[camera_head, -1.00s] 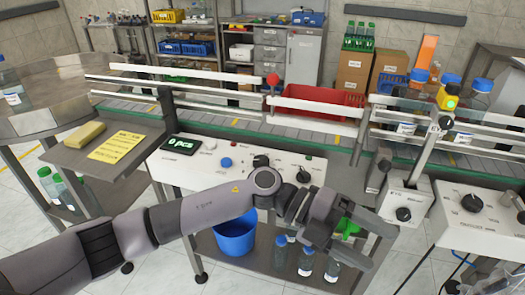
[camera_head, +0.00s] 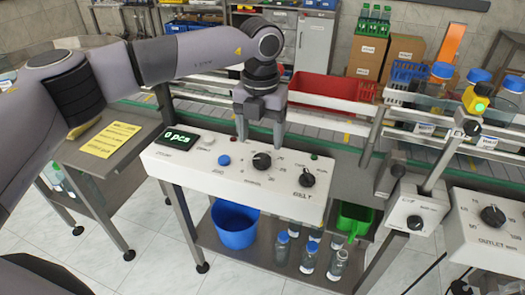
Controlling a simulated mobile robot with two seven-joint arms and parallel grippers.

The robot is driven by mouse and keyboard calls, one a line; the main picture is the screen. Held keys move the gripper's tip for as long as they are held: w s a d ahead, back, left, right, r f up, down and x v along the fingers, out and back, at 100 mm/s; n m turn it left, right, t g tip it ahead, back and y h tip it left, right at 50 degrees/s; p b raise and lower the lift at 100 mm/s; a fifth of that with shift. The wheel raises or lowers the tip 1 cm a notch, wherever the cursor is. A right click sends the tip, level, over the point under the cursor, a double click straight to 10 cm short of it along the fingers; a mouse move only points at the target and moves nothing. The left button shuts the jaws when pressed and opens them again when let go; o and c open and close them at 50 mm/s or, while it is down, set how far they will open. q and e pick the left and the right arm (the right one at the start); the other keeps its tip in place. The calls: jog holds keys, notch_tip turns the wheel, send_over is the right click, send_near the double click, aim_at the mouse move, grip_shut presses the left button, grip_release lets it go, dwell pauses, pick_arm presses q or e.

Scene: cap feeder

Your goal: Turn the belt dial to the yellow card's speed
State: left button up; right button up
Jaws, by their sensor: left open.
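The white control panel (camera_head: 222,180) stands at the middle. Its belt dial (camera_head: 307,178) is a black knob at the right end, above lettering that looks like "BELT". A second black dial (camera_head: 262,160) sits left of it. The yellow card (camera_head: 111,139) lies on the grey side table at left; its printing is too small to read. My left gripper (camera_head: 260,138) points down at the panel's back edge, behind and left of the belt dial. Its two fingers are apart with nothing between them, and it appears clear of both dials. My right gripper is not in view.
A blue button (camera_head: 224,160) and a counter display (camera_head: 178,141) are on the panel's left. The conveyor with its rails (camera_head: 335,101) runs behind. A blue bucket (camera_head: 235,225) and several bottles stand on the shelf below. Another dial box (camera_head: 490,228) is at right.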

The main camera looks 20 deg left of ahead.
aim_at(261, 160)
pick_arm(q)
notch_tip(261, 160, down, 6)
jog(key=b, duration=0.2)
jog(key=shift+s+f+b, duration=0.1)
jog(key=shift+b, duration=0.3)
jog(key=c, duration=1.1)
